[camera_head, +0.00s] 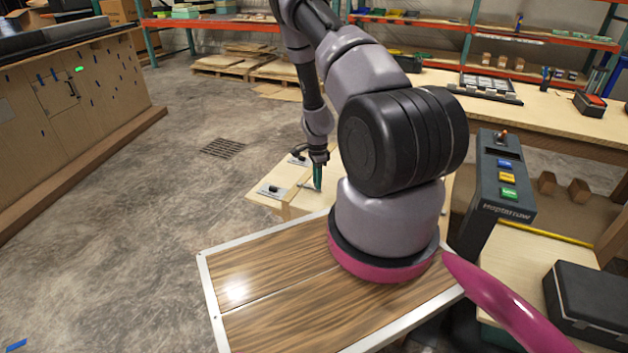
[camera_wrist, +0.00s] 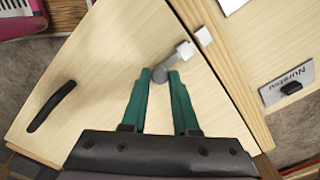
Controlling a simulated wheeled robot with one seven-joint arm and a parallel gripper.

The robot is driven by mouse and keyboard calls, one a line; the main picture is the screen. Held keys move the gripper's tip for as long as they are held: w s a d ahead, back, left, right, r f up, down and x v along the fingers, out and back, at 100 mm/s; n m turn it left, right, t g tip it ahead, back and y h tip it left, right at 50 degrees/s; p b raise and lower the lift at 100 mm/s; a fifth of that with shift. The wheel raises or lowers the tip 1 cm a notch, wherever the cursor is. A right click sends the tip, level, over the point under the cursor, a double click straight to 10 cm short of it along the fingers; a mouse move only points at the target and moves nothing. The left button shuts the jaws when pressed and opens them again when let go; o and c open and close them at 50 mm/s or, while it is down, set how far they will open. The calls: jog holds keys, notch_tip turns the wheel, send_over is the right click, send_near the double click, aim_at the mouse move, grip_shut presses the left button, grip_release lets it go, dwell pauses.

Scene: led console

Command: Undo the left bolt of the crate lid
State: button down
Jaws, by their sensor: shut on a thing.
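The crate (camera_head: 295,205) has a pale wooden lid (camera_wrist: 90,60) with a black handle (camera_wrist: 52,106), seen in the wrist view. A bolt (camera_wrist: 172,62) with a grey round knob and short grey shaft lies on the lid near its edge. The shaft runs to a white block (camera_wrist: 186,50). A second white block (camera_wrist: 203,36) sits on the edge strip, just apart from the first. My gripper (camera_wrist: 160,75) has its green fingertips shut around the grey knob. In the head view my gripper (camera_head: 318,180) points down at the crate, and the bolt is hidden there.
A panel with a "Nuretsu" label plate (camera_wrist: 288,86) and black knob adjoins the lid. The floor (camera_head: 180,225) left of the crate is clear.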

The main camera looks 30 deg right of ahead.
jog(key=shift+s+d, duration=0.15)
jog(key=shift+s, duration=0.05)
jog(key=c, duration=0.7)
grip_release()
jog(key=shift+r, duration=0.35)
notch_tip(320, 180, up, 10)
jog(key=shift+r, duration=0.1)
